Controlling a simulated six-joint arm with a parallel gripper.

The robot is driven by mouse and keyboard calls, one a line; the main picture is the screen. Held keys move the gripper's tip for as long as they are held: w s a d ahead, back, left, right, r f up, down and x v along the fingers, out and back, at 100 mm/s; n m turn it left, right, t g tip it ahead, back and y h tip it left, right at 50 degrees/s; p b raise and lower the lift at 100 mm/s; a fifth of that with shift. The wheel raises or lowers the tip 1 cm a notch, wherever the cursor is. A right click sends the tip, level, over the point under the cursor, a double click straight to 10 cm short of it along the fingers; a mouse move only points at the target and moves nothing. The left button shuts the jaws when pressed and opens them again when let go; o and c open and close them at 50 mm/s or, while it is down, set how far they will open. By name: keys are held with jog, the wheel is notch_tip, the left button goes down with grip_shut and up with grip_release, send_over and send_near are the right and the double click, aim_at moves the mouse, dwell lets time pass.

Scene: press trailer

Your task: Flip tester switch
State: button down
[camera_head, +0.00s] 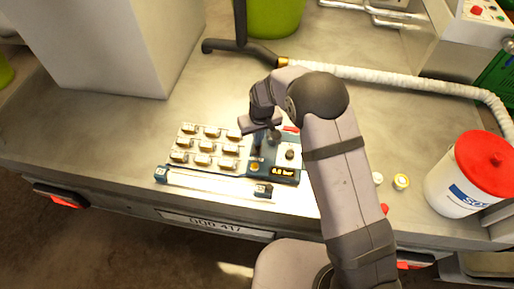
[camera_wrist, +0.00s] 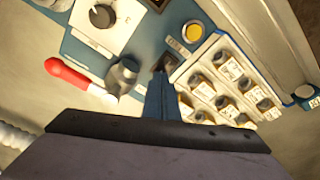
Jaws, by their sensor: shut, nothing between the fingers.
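The blue tester panel (camera_head: 285,174) sits on the metal worktop, with a display reading about 0.0 bar. It carries a black knob on a white plate (camera_wrist: 102,16) and a yellow button (camera_wrist: 193,31). A small dark part, possibly the switch (camera_wrist: 163,63), shows right at the fingertips in the wrist view. My gripper (camera_wrist: 160,80) is shut and empty, pointing down at the panel; whether it touches that part I cannot tell. In the head view my gripper (camera_head: 257,148) is over the panel's left part, partly hiding it.
A tray of several small labelled parts (camera_head: 205,147) adjoins the panel on the left. A dark fitting (camera_wrist: 122,76) and a red-handled tool (camera_wrist: 72,74) are close to the fingers. A white bucket with red lid (camera_head: 465,175) stands right. A pale hose (camera_head: 390,76) runs behind.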

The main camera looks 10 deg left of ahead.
jog(key=shift+f+b, duration=0.35)
jog(key=shift+f, duration=0.2)
dwell(0.4)
notch_tip(320, 180, up, 7)
jog(key=p, duration=0.5)
dwell(0.4)
dwell(0.3)
jog(key=s+d+r+m, duration=0.2)
jog(key=s+d+r, duration=0.25)
jog(key=d, duration=0.35)
jog(key=s+d+r+m, duration=0.1)
jog(key=s+d+r, duration=0.35)
jog(key=d, duration=0.35)
jog(key=s+d+r+m, duration=0.1)
jog(key=s+d, duration=0.3)
jog(key=s, duration=0.3)
jog(key=s+d+r+m+g, duration=0.1)
jog(key=s+d+r+m, duration=0.1)
jog(key=s+d, duration=0.2)
jog(key=shift+s+d+g+h, duration=0.3)
jog(key=shift+s+d+h, duration=0.1)
jog(key=shift+s, duration=1.4)
